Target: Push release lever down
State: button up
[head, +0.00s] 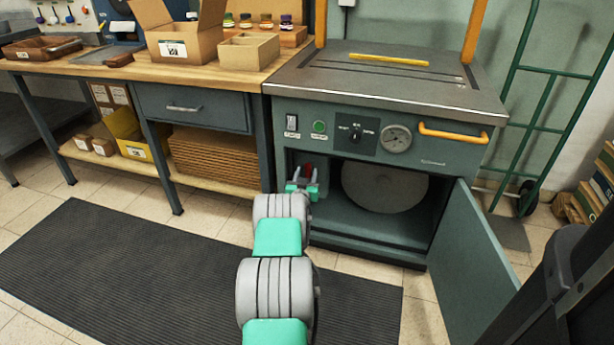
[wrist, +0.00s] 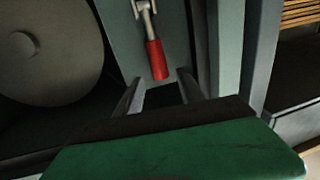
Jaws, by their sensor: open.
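The release lever has a red grip on a metal shank and hangs pointing down in the wrist view (wrist: 156,58). It is mounted on a grey panel inside the open cabinet of the green machine (head: 345,215). In the head view the red grip (head: 308,168) shows just beyond my gripper (head: 304,183). In the wrist view my gripper (wrist: 158,88) is open, its two fingers apart, with the lower end of the grip near the gap between the fingertips. I cannot tell whether they touch.
A large round disc (head: 384,186) stands inside the cabinet. The cabinet door (head: 472,255) hangs open at the right. A workbench (head: 150,72) with a drawer and boxes stands at the left. A dark ribbed mat (head: 130,265) covers the floor in front.

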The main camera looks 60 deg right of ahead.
jog(key=shift+x, duration=1.05)
jog(key=shift+w, duration=0.1)
grip_shut()
jog(key=shift+r, duration=0.1)
dwell(0.4)
